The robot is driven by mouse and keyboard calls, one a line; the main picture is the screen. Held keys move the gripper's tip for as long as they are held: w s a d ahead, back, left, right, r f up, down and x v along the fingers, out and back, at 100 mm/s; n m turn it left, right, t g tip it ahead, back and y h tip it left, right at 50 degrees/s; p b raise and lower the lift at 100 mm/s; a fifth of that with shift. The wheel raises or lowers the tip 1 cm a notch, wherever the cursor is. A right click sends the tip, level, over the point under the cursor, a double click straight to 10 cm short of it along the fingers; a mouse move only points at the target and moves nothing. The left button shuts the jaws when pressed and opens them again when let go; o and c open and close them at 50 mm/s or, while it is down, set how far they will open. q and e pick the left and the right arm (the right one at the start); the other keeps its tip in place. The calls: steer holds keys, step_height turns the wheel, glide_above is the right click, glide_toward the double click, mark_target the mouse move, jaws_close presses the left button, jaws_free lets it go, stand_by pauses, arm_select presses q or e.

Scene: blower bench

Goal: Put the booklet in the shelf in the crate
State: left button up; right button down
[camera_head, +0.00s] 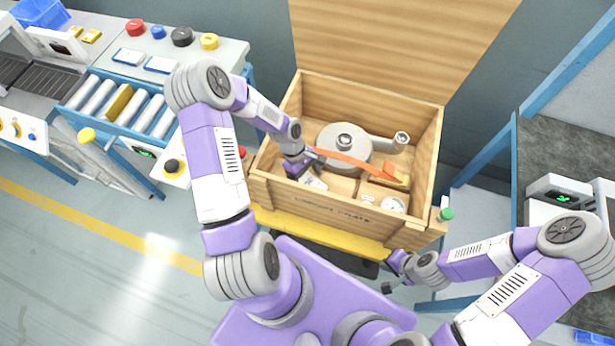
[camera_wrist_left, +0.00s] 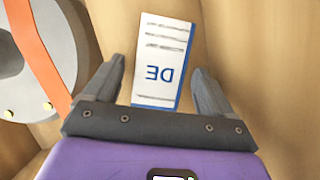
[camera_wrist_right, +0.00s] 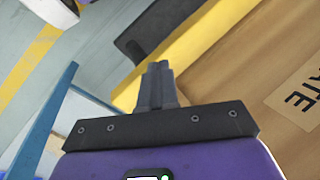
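The booklet (camera_wrist_left: 163,62) is white with a blue edge, dark print lines and the letters "DE". It also shows in the head view (camera_head: 314,183), inside the open wooden crate (camera_head: 258,189) near its front left. My left gripper (camera_head: 303,171) is inside the crate over the booklet. In the left wrist view its fingers (camera_wrist_left: 158,85) are open, one on each side of the booklet, with gaps showing. I cannot tell which wooden part is the shelf. My right gripper (camera_wrist_right: 157,85) is shut and empty, outside the crate's front by the yellow edge.
A grey blower (camera_head: 330,140) with an orange strap (camera_head: 350,159) fills the crate's middle. A wooden section with a white round item (camera_head: 393,204) is at front right. The lid (camera_head: 400,40) stands open behind. A roller conveyor (camera_head: 120,103) is left, a dark bench (camera_head: 560,150) right.

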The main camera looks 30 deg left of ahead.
arm_select(q)
steer(key=shift+r, duration=0.1)
steer(key=shift+a+r, duration=0.1)
steer(key=shift+r, duration=0.15)
steer(key=p+v, duration=0.3)
steer(key=v, duration=0.8)
steer(key=shift+r, duration=0.35)
steer(key=shift+p, duration=0.3)
